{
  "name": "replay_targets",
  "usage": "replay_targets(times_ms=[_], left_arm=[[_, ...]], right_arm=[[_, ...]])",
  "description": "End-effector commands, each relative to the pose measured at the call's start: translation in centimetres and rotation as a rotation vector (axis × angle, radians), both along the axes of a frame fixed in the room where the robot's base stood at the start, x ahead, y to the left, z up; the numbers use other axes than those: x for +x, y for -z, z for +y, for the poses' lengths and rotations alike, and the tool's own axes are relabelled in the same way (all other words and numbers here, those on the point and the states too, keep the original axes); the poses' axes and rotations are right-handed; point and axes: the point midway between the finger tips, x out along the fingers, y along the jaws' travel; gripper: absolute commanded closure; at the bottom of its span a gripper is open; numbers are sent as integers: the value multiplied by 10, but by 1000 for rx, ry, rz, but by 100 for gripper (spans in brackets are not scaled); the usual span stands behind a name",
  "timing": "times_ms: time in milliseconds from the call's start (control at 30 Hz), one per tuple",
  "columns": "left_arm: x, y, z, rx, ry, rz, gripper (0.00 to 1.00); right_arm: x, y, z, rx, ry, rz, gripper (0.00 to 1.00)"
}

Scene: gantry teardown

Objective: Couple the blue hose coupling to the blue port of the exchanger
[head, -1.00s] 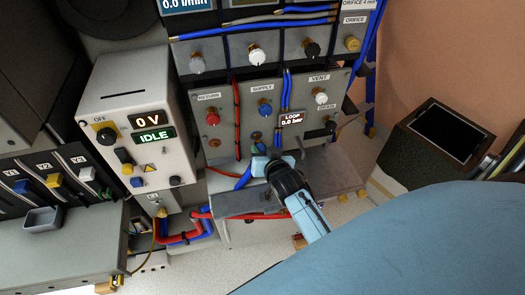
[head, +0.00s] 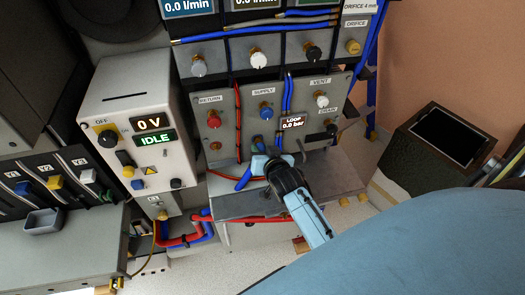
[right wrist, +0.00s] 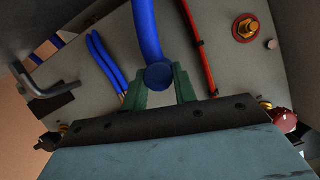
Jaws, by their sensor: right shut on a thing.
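My right gripper (head: 259,148) reaches up to the lower part of the grey panel (head: 232,122), below the SUPPLY label and its blue knob (head: 266,109). In the right wrist view its green fingers (right wrist: 161,90) are closed around the blue hose coupling (right wrist: 158,75). The blue hose (right wrist: 147,30) runs up from it there; in the head view the hose (head: 243,180) hangs below and left of the gripper. The blue port is hidden behind the gripper and coupling, so I cannot tell whether they touch. My left gripper is not in view.
A brass port with a red ring (right wrist: 246,28) and a red hose lie beside the coupling. A grey ledge (head: 335,172) juts out below the panel. A dark open bin (head: 410,165) stands right.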

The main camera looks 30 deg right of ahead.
Motion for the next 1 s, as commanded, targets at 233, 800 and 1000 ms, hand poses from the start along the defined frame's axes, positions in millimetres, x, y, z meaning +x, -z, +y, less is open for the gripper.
replay_targets(times_ms=[233,800,1000], left_arm=[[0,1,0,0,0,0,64],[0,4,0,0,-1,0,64],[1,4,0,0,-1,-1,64]], right_arm=[[3,-1,-1,-1,1,-2,100],[16,-1,-6,0,1,-2,62],[16,0,-6,0,0,-1,47]])
